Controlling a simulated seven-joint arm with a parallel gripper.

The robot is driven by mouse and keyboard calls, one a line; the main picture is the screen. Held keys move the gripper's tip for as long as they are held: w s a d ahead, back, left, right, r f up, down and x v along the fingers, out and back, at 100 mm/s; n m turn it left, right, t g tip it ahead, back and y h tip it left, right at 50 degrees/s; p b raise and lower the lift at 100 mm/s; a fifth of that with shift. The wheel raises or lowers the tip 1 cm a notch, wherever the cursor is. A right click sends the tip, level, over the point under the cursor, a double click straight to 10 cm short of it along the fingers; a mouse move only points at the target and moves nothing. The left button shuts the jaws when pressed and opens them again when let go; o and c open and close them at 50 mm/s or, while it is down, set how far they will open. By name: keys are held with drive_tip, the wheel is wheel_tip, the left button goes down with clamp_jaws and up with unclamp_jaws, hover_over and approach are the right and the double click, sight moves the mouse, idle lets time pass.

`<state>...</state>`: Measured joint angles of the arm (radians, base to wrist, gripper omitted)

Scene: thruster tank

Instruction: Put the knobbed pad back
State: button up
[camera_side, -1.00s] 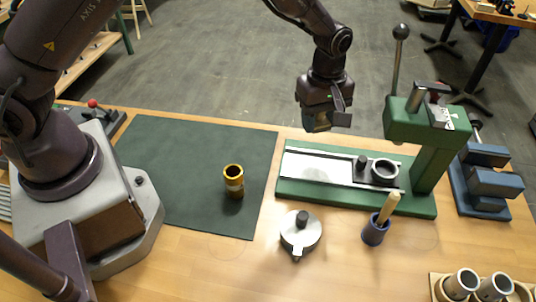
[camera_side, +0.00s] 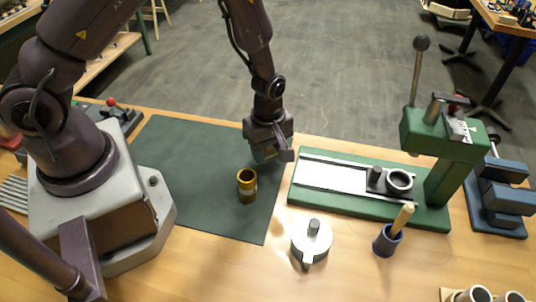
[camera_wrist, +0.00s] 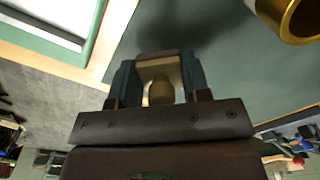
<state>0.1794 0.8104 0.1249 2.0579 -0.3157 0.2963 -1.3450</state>
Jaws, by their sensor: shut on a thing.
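My gripper (camera_side: 268,150) is above the far right part of the dark green mat (camera_side: 190,190), behind the gold cylinder (camera_side: 247,186). In the wrist view its two blue fingers (camera_wrist: 160,80) are shut on a small tan piece with a rounded brass-coloured knob (camera_wrist: 161,92), which looks like the knobbed pad. In the side view the fingers mostly hide this piece. The gold cylinder stands upright and open-topped on the mat, apart from the gripper. Its rim also shows at the top right of the wrist view (camera_wrist: 289,22).
The green press (camera_side: 440,135) with its long rail base (camera_side: 330,176) stands right of the mat. A silver disc with a dark knob (camera_side: 312,240) and a blue cup with a wooden handle (camera_side: 388,240) stand in front. Blue blocks (camera_side: 498,195) are far right.

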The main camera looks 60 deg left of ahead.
drive_tip(key=shift+f, duration=1.05)
drive_tip(key=shift+f, duration=0.1)
drive_tip(key=o, duration=1.1)
drive_tip(key=shift+o, duration=0.2)
